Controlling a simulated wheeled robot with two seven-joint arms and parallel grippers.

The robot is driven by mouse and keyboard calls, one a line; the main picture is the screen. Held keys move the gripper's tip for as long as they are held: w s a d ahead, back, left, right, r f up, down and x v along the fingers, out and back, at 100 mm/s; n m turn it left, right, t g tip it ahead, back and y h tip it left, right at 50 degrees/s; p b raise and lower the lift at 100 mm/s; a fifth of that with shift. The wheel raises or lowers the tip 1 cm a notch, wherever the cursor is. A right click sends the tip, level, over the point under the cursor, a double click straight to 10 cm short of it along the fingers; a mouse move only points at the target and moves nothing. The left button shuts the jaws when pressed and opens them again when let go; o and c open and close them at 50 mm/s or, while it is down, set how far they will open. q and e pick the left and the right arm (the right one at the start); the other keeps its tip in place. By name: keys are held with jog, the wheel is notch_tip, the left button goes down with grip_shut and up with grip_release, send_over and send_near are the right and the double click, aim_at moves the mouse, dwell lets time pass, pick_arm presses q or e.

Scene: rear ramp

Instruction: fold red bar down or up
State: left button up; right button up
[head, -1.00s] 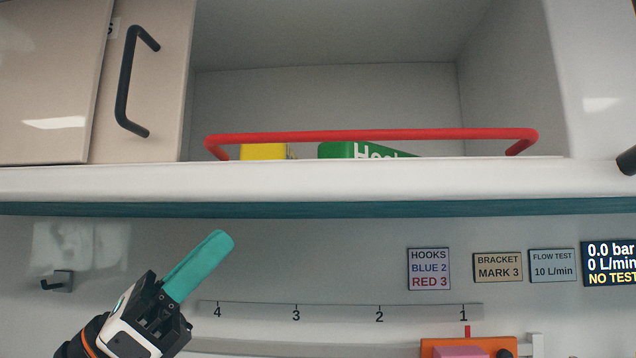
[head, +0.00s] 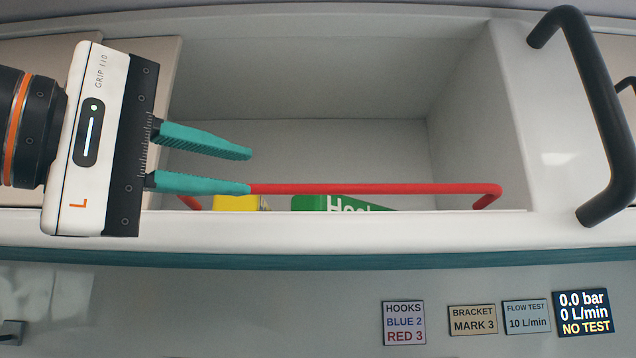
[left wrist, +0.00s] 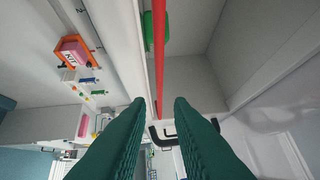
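The red bar (head: 375,189) runs across the front opening of the open shelf compartment, raised above the shelf's front edge, with bent ends going down at both sides. My left gripper (head: 250,170) is open at the left end of the bar, with its teal fingers one above the other. In the head view the lower finger overlaps the bar's left part and hides it. In the left wrist view the bar (left wrist: 159,50) runs away ahead, in line with the space between the open fingers. I cannot tell whether a finger touches it. My right gripper is not in view.
A yellow object (head: 236,203) and a green box (head: 340,203) lie in the compartment behind the bar. A black handle (head: 598,120) stands out at the right. Small signs (head: 404,322) and a display (head: 583,312) are on the wall below the shelf.

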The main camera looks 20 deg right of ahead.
aim_at(323, 188)
pick_arm(q)
jog(key=p+x, duration=0.3)
jog(key=x, duration=0.7)
jog(key=shift+w+d+r, duration=0.1)
jog(key=shift+d, duration=0.15)
jog(key=shift+w+d, duration=0.2)
jog(key=shift+d, duration=0.15)
grip_shut()
